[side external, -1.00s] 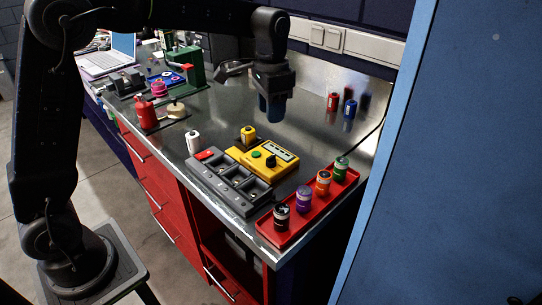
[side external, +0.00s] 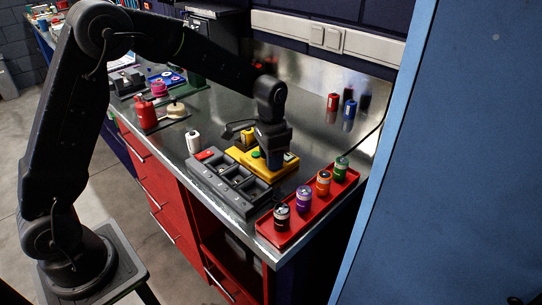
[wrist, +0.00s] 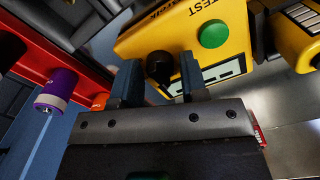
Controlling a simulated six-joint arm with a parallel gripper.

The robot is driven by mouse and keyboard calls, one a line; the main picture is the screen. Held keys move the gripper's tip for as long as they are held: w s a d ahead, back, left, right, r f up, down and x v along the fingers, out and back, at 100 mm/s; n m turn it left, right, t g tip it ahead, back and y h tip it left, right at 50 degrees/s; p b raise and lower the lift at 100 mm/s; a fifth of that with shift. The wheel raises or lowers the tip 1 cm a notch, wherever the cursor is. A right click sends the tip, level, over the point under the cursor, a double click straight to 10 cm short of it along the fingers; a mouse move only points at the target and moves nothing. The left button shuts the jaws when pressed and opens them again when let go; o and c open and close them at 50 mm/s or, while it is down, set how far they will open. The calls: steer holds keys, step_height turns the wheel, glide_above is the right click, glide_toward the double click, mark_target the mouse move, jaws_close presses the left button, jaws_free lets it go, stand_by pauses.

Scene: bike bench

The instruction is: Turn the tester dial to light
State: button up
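The yellow tester (side external: 245,156) lies on the steel bench beside the grey battery holder. In the wrist view the tester (wrist: 205,50) shows a green button (wrist: 214,34), a display with dark bars and a black dial knob (wrist: 160,68). My gripper (side external: 273,160) is lowered over the tester and hides the dial in the side view. In the wrist view my gripper (wrist: 157,82) is open, with its two blue fingers apart and the dial knob between them. I cannot tell whether either finger touches the knob.
A grey holder (side external: 222,176) with empty-looking slots stands in front of the tester. A red tray (side external: 318,209) with several coloured batteries is at the right.

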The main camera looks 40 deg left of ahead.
steer(key=c, duration=0.6)
steer(key=shift+c, duration=0.3)
steer(key=shift+m, duration=0.4)
steer(key=m, duration=0.4)
steer(key=shift+m, duration=0.3)
steer(key=m, duration=0.5)
steer(key=shift+m, duration=0.3)
